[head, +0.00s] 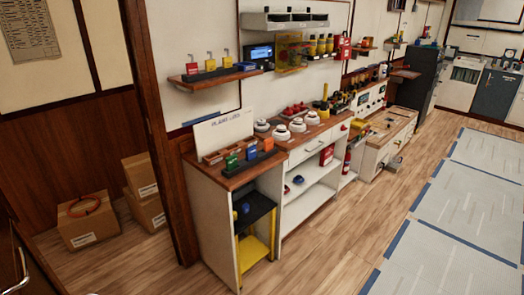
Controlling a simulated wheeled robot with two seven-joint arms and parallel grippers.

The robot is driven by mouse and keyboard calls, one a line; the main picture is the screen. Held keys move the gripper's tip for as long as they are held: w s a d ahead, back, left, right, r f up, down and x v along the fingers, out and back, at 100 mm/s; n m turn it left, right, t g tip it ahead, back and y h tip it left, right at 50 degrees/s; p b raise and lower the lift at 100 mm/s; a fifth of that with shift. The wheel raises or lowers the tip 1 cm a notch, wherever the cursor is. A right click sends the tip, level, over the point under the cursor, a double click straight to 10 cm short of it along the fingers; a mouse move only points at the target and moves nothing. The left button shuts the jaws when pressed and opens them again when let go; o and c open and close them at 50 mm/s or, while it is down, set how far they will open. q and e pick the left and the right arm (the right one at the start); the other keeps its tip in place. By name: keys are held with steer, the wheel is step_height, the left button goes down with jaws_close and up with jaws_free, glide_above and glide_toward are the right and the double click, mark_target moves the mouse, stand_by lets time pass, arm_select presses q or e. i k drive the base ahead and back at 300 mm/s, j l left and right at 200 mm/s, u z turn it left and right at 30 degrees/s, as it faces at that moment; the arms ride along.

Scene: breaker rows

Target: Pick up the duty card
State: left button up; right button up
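I cannot tell which item is the duty card. Small coloured upright pieces, green (232,162), blue (251,153) and orange (268,145), stand in a dark holder on the wooden top of the near white cabinet (213,215). They may be cards, but any print is too small to read. A white lettered board (222,130) leans behind them. Neither of my grippers is in view.
White round devices (283,132) line the counter to the right. A wall shelf (215,76) holds red, yellow and blue items. Cardboard boxes (90,222) sit left beyond a wooden post (160,130). Wooden floor before the cabinets is clear; blue-edged grey panels (440,250) lie right.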

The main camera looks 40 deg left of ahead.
mark_target(231, 162)
steer(key=i+u, duration=0.15)
steer(key=i, duration=0.4)
steer(key=i+l+u, duration=0.15)
steer(key=i, duration=0.35)
steer(key=i+l+u, duration=0.1)
steer(key=i, duration=0.45)
steer(key=l, duration=0.1)
